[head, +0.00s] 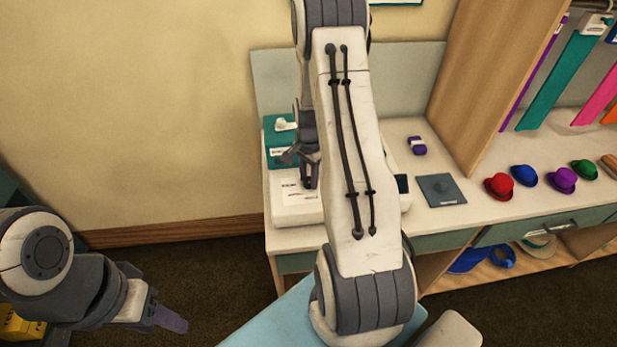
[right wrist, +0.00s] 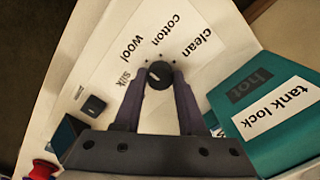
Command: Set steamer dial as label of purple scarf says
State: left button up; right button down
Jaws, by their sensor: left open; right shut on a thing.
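The steamer (head: 292,212) is a white unit with a teal tank on the counter. Its round black dial (right wrist: 159,75) is ringed by the words silk, wool, cotton and clean. A pale mark shows on the dial, but I cannot tell surely which word it points to. My right gripper (right wrist: 160,92) is shut on the dial, one finger on each side; in the head view it is partly hidden behind my arm. A narrow purple scarf (head: 533,75) hangs at the upper right; no readable label shows on it. My left gripper (head: 170,320) is open and empty, low at the left.
The teal tank (right wrist: 285,115) bears "tank lock" and "hot". A small purple bundle (head: 417,146) and a grey plate (head: 441,190) lie on the counter. Several hats, including a red hat (head: 499,186), stand to the right. A wooden divider (head: 492,75) rises beside the scarves.

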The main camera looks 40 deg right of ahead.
aim_at(308, 179)
jog(key=shift+w, duration=0.1)
dwell(0.4)
jog(key=shift+c, duration=2.4)
grip_release()
jog(key=shift+r, duration=0.15)
notch_tip(308, 179, up, 10)
jog(key=b, duration=0.1)
jog(key=shift+r, duration=0.15)
